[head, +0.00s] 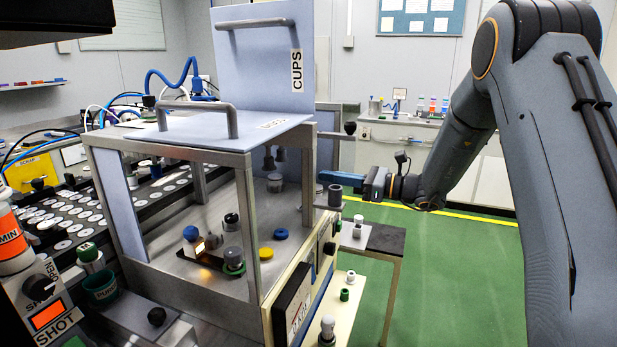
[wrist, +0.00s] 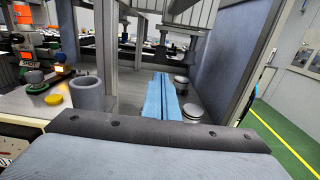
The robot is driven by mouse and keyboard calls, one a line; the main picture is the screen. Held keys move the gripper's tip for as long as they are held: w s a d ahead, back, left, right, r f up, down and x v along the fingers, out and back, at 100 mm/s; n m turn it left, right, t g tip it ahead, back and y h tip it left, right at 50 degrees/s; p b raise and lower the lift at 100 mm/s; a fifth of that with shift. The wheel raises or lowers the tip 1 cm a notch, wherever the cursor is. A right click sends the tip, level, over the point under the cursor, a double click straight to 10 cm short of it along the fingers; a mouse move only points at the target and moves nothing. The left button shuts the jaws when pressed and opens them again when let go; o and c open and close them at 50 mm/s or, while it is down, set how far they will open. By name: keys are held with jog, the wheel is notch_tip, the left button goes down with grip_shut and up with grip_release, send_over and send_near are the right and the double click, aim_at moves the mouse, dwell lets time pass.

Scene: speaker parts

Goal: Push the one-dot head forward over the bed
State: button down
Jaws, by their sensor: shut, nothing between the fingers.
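My gripper (head: 328,176) is at the right side of the open metal cabinet in the head view. In the wrist view its two blue fingers (wrist: 165,98) are together, empty, and point into the cabinet. Two dark heads on posts (head: 274,157) hang at the cabinet's back right; they seem to show in the wrist view too (wrist: 180,60), beyond the fingertips. I cannot make out dots on either, so I cannot tell which is the one-dot head. The metal bed (head: 205,270) lies on the cabinet floor. Two round metal pieces (wrist: 192,112) stand just right of the fingers.
A grey cylinder (wrist: 87,94) is close on the left of my fingers. A cabinet post (head: 309,180) and side wall (wrist: 232,60) border the opening. A yellow disc (head: 266,253), a blue cap (head: 281,233) and small knobs sit on the bed. Green floor (head: 440,270) is free at right.

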jog(key=p+x, duration=0.3)
jog(key=x, duration=1)
jog(key=shift+p, duration=0.4)
jog(key=shift+a, duration=0.1)
